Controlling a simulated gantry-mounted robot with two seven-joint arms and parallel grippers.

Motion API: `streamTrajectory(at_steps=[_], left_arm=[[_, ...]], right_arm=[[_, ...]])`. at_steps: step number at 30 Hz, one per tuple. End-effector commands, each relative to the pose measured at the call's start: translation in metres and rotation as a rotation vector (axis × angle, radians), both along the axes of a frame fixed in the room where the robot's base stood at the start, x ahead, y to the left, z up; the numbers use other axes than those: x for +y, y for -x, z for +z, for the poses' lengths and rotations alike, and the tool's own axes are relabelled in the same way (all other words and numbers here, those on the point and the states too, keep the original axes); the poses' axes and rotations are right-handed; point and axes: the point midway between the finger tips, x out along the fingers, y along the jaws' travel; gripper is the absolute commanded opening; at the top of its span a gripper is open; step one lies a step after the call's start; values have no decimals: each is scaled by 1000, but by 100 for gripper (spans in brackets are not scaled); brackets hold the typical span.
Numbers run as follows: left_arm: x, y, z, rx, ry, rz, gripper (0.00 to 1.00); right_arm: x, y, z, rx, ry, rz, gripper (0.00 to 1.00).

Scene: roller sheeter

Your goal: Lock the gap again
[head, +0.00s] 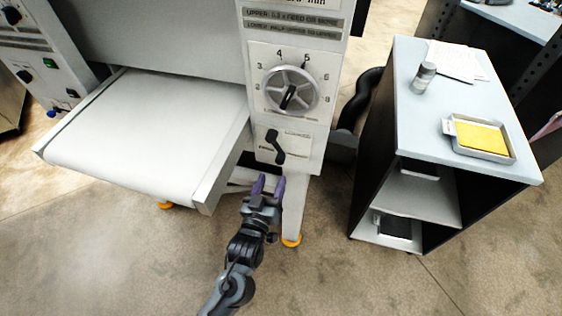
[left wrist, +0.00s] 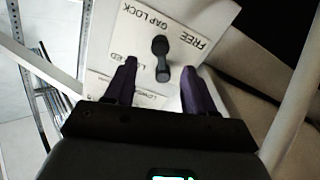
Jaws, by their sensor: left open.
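The gap lock lever (head: 277,148) is a small dark handle on the white front panel of the sheeter, below the dial. In the head view it slants down and slightly right. In the left wrist view the lever (left wrist: 161,58) stands on a plate (left wrist: 185,37) with inverted words FREE and GAP LOCK and a partly hidden LOCKED. My left gripper (head: 268,188) has purple fingers and is open and empty just below the lever. In the left wrist view the lever shows between the fingertips (left wrist: 160,72), apparently beyond them; contact cannot be told. My right gripper is out of view.
The numbered gap dial (head: 290,91) is above the lever. The white sheeter table (head: 150,125) extends left of my arm. A cabinet (head: 445,105) at right carries a grey jar (head: 424,77) and a tray (head: 478,155) with yellow contents. Floor between them is clear.

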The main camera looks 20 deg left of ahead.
Motion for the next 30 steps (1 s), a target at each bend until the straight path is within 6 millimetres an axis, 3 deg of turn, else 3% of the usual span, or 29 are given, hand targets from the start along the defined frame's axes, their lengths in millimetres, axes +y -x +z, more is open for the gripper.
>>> streamTrajectory(at_steps=[18, 30], left_arm=[[10, -86, -1, -1, -1, 0, 54], [12, -103, 0, 0, 0, 0, 54]], right_arm=[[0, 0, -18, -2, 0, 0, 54], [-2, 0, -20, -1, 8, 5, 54]])
